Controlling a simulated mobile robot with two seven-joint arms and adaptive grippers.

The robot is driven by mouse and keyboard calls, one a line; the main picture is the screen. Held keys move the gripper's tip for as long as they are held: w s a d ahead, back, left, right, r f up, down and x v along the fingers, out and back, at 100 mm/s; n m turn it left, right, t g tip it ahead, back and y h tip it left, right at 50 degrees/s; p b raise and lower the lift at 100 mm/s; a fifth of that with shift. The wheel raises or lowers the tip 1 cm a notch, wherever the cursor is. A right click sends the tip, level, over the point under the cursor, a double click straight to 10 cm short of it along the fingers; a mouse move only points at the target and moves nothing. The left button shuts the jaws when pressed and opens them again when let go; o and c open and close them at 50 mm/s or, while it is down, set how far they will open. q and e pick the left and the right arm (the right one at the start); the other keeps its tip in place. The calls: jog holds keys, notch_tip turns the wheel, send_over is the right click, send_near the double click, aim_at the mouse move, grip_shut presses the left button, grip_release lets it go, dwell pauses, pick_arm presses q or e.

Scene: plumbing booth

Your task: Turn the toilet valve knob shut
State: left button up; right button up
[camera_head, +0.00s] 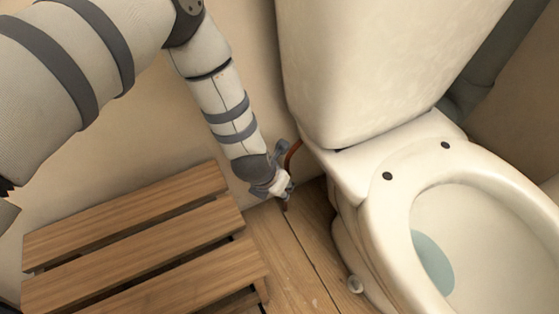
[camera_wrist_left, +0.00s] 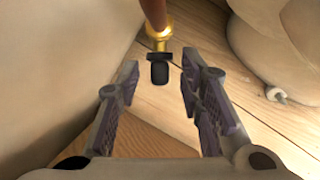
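In the left wrist view, the valve knob (camera_wrist_left: 160,71) is a small black piece below a brass fitting (camera_wrist_left: 158,40) on a copper-brown pipe (camera_wrist_left: 152,12). My left gripper (camera_wrist_left: 159,82) is open, with its two ridged fingers apart. The knob appears between the fingertips, with a visible gap on each side. In the head view, my left gripper (camera_head: 284,190) is low by the wall, left of the toilet. The brown pipe (camera_head: 292,155) shows just behind it, and the knob cannot be made out there. My right gripper cannot be identified in either view.
The white toilet (camera_head: 375,205) with its tank (camera_head: 380,60) stands close on the right. A slatted wooden bench (camera_head: 140,230) is at the lower left. A strip of wooden floor (camera_head: 290,265) is clear between them. The wall (camera_head: 150,130) is behind the gripper.

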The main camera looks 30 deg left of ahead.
pick_arm(q)
jog(key=shift+c, duration=0.5)
grip_shut()
jog(key=r+y+p, duration=0.1)
jog(key=p, duration=0.1)
jog(key=shift+d+p, duration=0.15)
jog(key=shift+p, duration=0.2)
jog(key=shift+d+f+y+p, duration=0.1)
jog(key=shift+f+y+p, duration=0.1)
jog(key=shift+y+p, duration=0.2)
jog(key=shift+f+y, duration=0.3)
jog(key=shift+y, duration=0.3)
pick_arm(e)
jog(key=shift+w+a+r+t, duration=0.1)
jog(key=shift+w+r+t, duration=0.15)
jog(key=shift+r, duration=0.3)
jog(key=shift+w+r+t, duration=0.15)
jog(key=shift+w+r, duration=0.2)
jog(key=shift+r, duration=0.2)
pick_arm(q)
jog(key=shift+o, duration=0.5)
grip_release()
